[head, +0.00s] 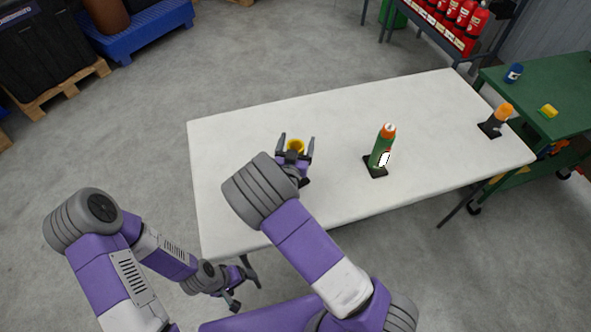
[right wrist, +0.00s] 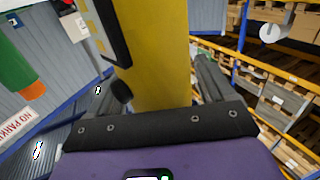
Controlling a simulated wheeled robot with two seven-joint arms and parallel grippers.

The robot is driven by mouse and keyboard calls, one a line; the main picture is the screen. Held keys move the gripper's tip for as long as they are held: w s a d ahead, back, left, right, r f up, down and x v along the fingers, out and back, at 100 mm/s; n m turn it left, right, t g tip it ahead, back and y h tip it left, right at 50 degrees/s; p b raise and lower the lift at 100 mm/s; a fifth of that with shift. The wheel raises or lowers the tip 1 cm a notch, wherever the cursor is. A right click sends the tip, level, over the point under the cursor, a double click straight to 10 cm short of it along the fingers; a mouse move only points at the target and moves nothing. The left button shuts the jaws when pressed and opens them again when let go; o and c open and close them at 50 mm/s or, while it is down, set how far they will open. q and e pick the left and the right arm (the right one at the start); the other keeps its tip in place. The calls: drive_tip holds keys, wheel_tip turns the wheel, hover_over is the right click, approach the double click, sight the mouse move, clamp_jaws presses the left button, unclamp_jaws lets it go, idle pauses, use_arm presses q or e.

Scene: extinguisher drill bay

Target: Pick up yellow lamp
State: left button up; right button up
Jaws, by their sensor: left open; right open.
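The yellow lamp (head: 296,146) stands on the white table, mostly hidden in the head view behind my right gripper. My right gripper (head: 297,140) is open, with one finger on each side of the lamp. In the right wrist view the lamp's yellow body (right wrist: 160,60), with a black part on it, fills the space between the two fingers. I cannot tell whether either finger touches it. My left gripper (head: 244,289) is open and empty, low beside the table's front left edge.
On the white table (head: 235,135), a green bottle with an orange cap (head: 382,147) stands right of the lamp, and an orange-topped item (head: 497,119) stands at the right end. A green bench (head: 560,90) adjoins that end. The table's left part is clear.

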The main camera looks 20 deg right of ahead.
clamp_jaws()
idle(0.5)
